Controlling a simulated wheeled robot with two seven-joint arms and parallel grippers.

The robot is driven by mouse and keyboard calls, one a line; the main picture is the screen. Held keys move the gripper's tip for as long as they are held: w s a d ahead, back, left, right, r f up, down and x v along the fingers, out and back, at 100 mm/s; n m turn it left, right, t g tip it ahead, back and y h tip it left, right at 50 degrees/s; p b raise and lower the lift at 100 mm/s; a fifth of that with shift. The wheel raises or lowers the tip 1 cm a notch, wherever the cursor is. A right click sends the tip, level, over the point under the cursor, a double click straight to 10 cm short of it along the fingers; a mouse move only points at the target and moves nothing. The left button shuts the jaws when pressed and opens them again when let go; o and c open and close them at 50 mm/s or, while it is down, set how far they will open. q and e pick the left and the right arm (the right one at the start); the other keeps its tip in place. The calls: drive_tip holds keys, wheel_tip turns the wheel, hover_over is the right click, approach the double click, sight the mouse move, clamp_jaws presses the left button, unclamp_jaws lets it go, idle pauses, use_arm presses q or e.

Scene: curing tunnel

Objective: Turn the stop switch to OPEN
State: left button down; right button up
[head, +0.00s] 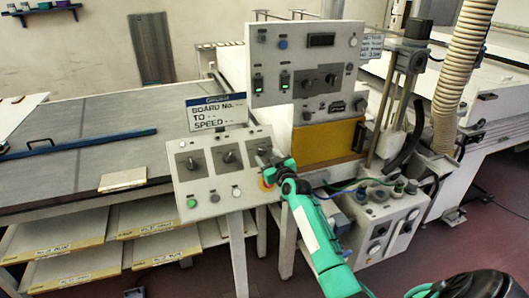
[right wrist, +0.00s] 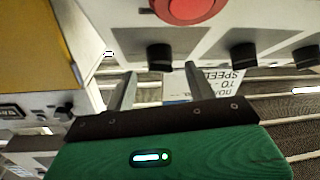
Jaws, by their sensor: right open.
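The sloped control panel (head: 215,180) carries a row of three dark rotary knobs on grey plates: a left knob (head: 191,163), a middle knob (head: 228,157) and a right knob (head: 263,151). Their lettering is too small to read, so I cannot tell which one is marked as the stop switch. My right gripper (head: 273,163) is at the right knob. In the right wrist view the open fingers (right wrist: 158,82) point at this knob (right wrist: 160,54), which lies ahead between them; contact is not clear. A red button (right wrist: 187,8) sits beside the knob. My left gripper is out of view.
A taller panel (head: 305,60) with switches and a yellow plate (head: 325,141) stand behind the gripper. A sign (head: 217,113) rises behind the sloped panel. A grey conveyor table (head: 80,150) lies left. A box with gauges (head: 385,220) stands low on the right.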

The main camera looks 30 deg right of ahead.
sight(263, 151)
drive_tip(key=shift+w+d, duration=0.2)
drive_tip(key=shift+w, duration=1.35)
drive_tip(key=shift+c, duration=0.2)
